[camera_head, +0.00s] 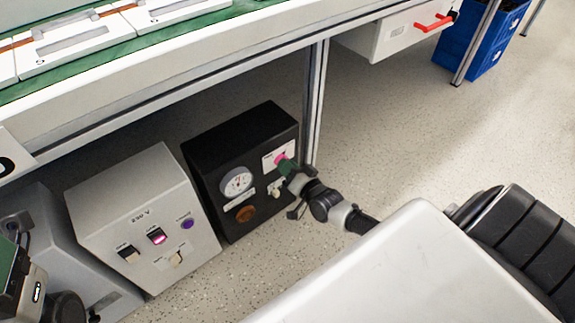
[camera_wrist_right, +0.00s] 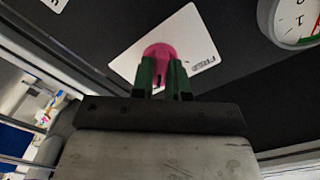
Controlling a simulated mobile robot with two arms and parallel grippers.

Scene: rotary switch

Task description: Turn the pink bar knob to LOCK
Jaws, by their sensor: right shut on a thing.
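The pink bar knob (camera_head: 281,158) sits on a white plate (camera_wrist_right: 122,57) at the upper right of the black box's front. My right gripper (camera_head: 287,165) is at the knob. In the right wrist view its green fingers (camera_wrist_right: 162,76) are shut on the knob (camera_wrist_right: 158,50), one on each side, hiding much of the bar. Small printing on the plate, beside the knob, is too blurred and turned to read surely. The LOCK mark cannot be made out. Part of my left arm shows at the lower left edge; its green part (camera_head: 9,270) is cut off by the frame.
The black box (camera_head: 240,145) also carries a round dial (camera_head: 237,182), a brown knob (camera_head: 246,213) and a light-coloured knob (camera_head: 276,187). A grey box (camera_head: 135,200) with switches stands left of it. A table post (camera_head: 316,105) rises close to the right. The workbench edge (camera_head: 190,85) overhangs.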

